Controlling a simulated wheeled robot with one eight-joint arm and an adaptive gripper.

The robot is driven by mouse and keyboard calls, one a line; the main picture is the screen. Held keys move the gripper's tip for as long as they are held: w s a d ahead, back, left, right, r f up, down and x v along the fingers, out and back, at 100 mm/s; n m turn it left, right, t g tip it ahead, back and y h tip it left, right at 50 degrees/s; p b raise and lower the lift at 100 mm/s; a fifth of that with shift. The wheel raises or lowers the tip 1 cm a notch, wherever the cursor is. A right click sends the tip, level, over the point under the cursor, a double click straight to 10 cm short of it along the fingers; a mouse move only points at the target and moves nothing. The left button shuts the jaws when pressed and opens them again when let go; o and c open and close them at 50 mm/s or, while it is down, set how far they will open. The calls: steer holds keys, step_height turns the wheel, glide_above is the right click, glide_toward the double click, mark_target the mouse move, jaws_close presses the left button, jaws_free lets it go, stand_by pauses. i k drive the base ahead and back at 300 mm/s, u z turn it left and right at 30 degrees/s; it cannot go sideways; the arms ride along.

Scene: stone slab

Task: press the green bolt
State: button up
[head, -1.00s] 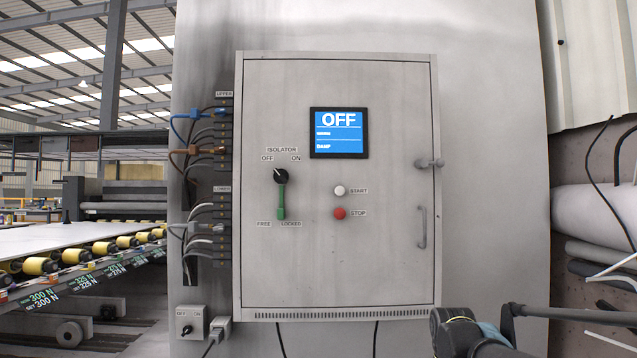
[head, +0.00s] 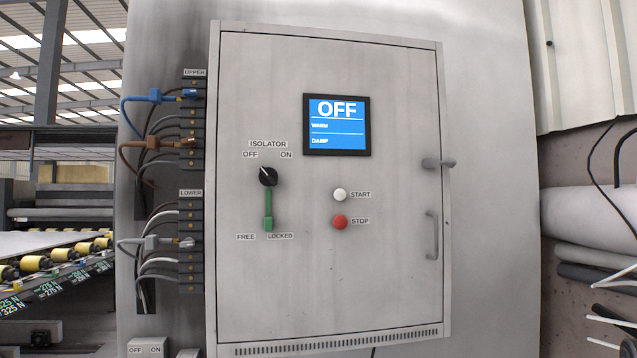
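The green bolt (head: 268,212) is a narrow upright bar on the left part of the grey cabinet door (head: 390,280). It runs from just below the black isolator knob (head: 268,177) down to a wider green end between the labels FREE and LOCKED. The knob's white mark points up and left, toward OFF. The screen (head: 337,124) above right reads OFF, with WARM and DAMP below. My gripper does not show in the head view.
A white START button (head: 340,195) and a red STOP button (head: 340,222) sit right of the bolt. A door handle (head: 432,235) projects at the right. Plugged cables (head: 160,145) stick out along the left side. A roller conveyor (head: 50,265) stands at far left.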

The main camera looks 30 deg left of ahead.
mark_target(268, 221)
steer(key=z, duration=0.25)
steer(key=k, duration=0.95)
steer(key=u, duration=1.65)
steer(key=i, duration=1)
steer(key=u, duration=0.05)
